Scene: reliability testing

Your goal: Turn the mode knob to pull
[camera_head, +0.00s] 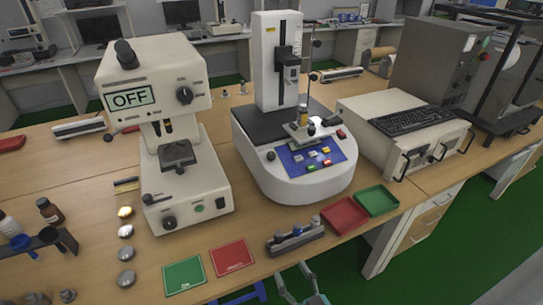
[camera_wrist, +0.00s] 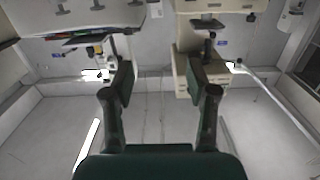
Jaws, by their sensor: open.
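The white machine (camera_head: 273,60) in the middle has a tall column, a round base and a blue button panel (camera_head: 318,158). A small black knob (camera_head: 271,156) sits on its base, left of the panel. The left machine (camera_head: 150,75) shows OFF on its display, with a black knob (camera_head: 184,95) beside it and another low on its front (camera_head: 169,222). The labels are too small to read, so I cannot tell which is the mode knob. My gripper (camera_head: 296,275) is low at the bottom edge, in front of the bench and apart from the knobs. The wrist view shows its fingers (camera_wrist: 157,80) apart and empty.
Red and green trays (camera_head: 376,200) and a small rack (camera_head: 295,240) lie at the bench front. Flat green and red pads (camera_head: 232,257) lie left of them. A beige unit with a keyboard (camera_head: 417,119) stands at right. Bottles (camera_head: 49,211) are far left.

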